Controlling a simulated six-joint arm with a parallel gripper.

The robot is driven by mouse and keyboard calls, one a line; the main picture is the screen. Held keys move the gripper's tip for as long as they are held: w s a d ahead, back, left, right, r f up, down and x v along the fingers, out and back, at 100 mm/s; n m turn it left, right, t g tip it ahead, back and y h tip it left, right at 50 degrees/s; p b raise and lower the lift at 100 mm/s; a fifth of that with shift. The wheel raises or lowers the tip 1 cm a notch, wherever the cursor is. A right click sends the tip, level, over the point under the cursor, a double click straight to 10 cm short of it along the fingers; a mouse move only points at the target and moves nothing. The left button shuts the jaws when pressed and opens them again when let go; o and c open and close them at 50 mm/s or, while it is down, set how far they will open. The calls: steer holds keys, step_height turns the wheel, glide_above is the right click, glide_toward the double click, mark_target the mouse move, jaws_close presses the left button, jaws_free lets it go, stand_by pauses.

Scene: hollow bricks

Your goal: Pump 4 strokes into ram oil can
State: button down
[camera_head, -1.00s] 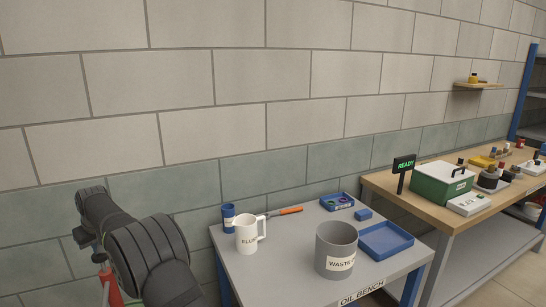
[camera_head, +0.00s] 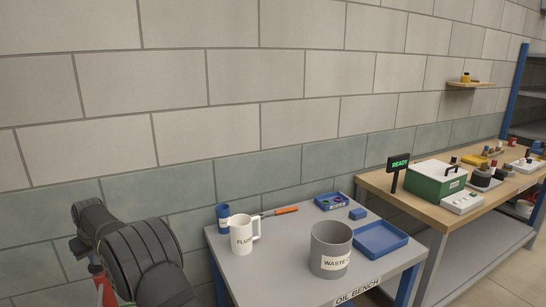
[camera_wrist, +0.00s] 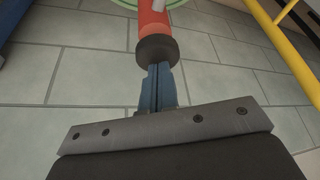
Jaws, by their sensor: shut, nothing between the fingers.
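In the wrist view my gripper (camera_wrist: 157,75) has its blue fingers shut together with nothing between them. Just beyond the fingertips is a dark collar on a red cylinder (camera_wrist: 152,22); I cannot tell whether the tips touch it. A red upright part (camera_head: 104,287) also shows beside my arm at the lower left of the head view, where the fingers are hidden. I cannot make out a can marked as ram oil. On the grey oil bench (camera_head: 285,272) stand a white jug labelled FLUSH (camera_head: 241,229) and a grey bin labelled WASTE (camera_head: 331,243).
The bench also holds a blue cup (camera_head: 222,216), an orange-handled tool (camera_head: 282,211) and an empty blue tray (camera_head: 381,240). A READY display (camera_head: 399,162) and green box (camera_head: 438,184) stand on the wooden bench. A yellow rail (camera_wrist: 286,40) crosses the wrist view's upper right.

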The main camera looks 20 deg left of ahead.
steer(key=shift+r, duration=2.75)
steer(key=shift+f, duration=2.9)
steer(key=shift+r, duration=0.1)
steer(key=shift+r, duration=2.8)
step_height(320, 180, up, 6)
